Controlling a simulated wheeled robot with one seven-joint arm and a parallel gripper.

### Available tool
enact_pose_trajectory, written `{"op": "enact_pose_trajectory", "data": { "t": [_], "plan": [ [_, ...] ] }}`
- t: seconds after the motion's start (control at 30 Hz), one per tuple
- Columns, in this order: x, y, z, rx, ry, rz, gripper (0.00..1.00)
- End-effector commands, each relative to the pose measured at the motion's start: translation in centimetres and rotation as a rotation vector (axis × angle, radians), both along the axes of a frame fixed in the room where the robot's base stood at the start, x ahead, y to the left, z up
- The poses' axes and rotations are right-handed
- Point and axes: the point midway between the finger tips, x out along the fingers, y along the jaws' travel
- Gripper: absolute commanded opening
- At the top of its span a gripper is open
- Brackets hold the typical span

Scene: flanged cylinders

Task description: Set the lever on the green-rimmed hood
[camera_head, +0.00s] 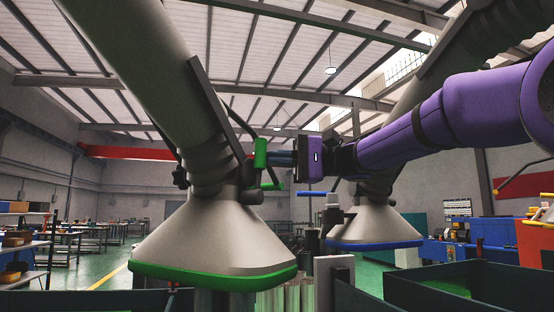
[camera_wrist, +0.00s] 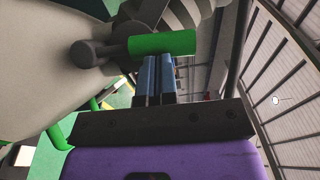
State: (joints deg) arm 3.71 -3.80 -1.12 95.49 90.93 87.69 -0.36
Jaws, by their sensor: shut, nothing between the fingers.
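The green-rimmed hood (camera_head: 213,235) hangs at left in the camera_head view, a pale cone under a thick duct. A lever with a green grip (camera_head: 260,152) sits at the right of its neck. The green grip also shows in the camera_wrist view (camera_wrist: 165,42), on a dark arm ending at a round pivot. My gripper (camera_head: 272,158) comes in from the right. In the camera_wrist view its blue fingers (camera_wrist: 154,58) are together, with tips right at the green grip, touching or almost touching it. Nothing is between them.
A blue-rimmed hood (camera_head: 375,226) with a blue lever bar (camera_head: 322,194) hangs behind, below my arm. A green bar (camera_head: 272,186) lies below the green grip. Dark green bins (camera_head: 480,285) stand at lower right; workbenches stand far left.

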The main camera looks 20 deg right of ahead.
Motion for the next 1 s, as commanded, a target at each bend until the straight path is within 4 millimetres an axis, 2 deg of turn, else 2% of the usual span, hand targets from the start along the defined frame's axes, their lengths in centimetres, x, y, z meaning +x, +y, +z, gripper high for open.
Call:
{"op": "enact_pose_trajectory", "data": {
  "t": [0.13,0.23,0.5,0.7,1.0],
  "plan": [
    [0.0,-0.6,0.0,0.000,0.000,-0.001,0.00],
    [-0.2,-1.8,0.0,0.000,0.000,-0.002,0.00],
    [-0.8,-6.8,-0.2,0.000,0.001,-0.003,0.00],
    [-1.2,-9.6,-0.2,0.000,0.000,-0.001,0.00],
    [-1.4,-10.8,-0.2,0.000,0.000,0.000,0.00]
  ]
}}
